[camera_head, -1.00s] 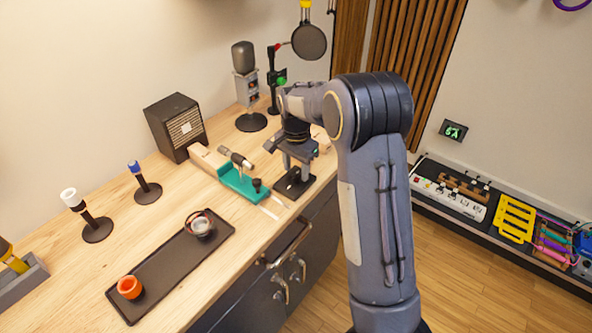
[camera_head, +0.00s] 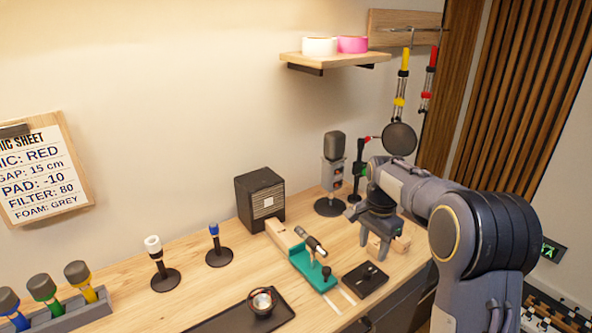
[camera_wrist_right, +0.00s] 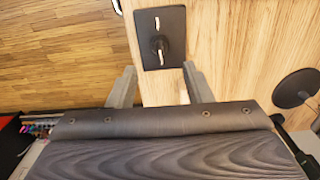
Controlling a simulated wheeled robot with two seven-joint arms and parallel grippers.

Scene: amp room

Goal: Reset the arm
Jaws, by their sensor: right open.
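My right arm comes in from the lower right in the head view. Its gripper (camera_head: 375,247) points down over the back right of the wooden bench (camera_head: 215,275), open and empty. The black plate with a small knob (camera_head: 365,280) lies on the bench just in front of the fingers. In the right wrist view the same plate (camera_wrist_right: 160,22) shows beyond and between the two spread fingers (camera_wrist_right: 158,78), apart from them. My left gripper is not in view.
A teal cradle (camera_head: 312,270) holding a microphone (camera_head: 311,241) is left of the gripper. A black speaker box (camera_head: 260,198) stands further left.

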